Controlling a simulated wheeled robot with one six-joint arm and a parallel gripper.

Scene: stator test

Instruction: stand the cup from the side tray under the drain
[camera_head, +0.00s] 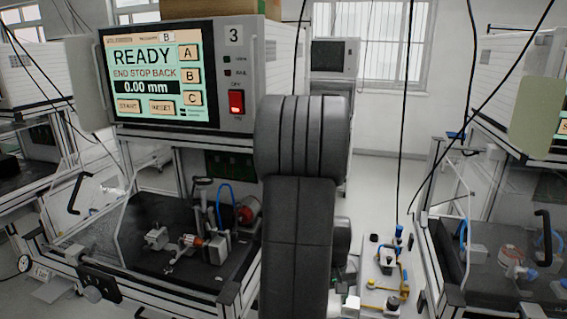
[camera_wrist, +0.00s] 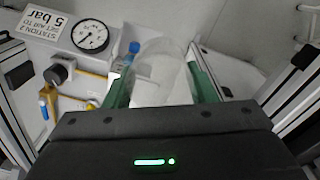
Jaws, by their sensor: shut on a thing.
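In the wrist view, a clear, see-through cup (camera_wrist: 160,82) sits between the two green fingers of my gripper (camera_wrist: 161,68). The fingers are shut on its sides. The gripper body hides the cup's near part, and I cannot tell whether the cup touches anything below. In the head view my dark arm hides the gripper and the cup. I cannot make out a drain for certain, nor pick out the side tray.
Left of the cup in the wrist view are a pressure gauge (camera_wrist: 90,33), yellow pipework (camera_wrist: 92,78) and a blue-capped part (camera_wrist: 133,49). The pipe panel (camera_head: 384,262) stands right of my arm. The bench screen (camera_head: 157,76) reads READY. A metal frame (camera_wrist: 290,88) is at right.

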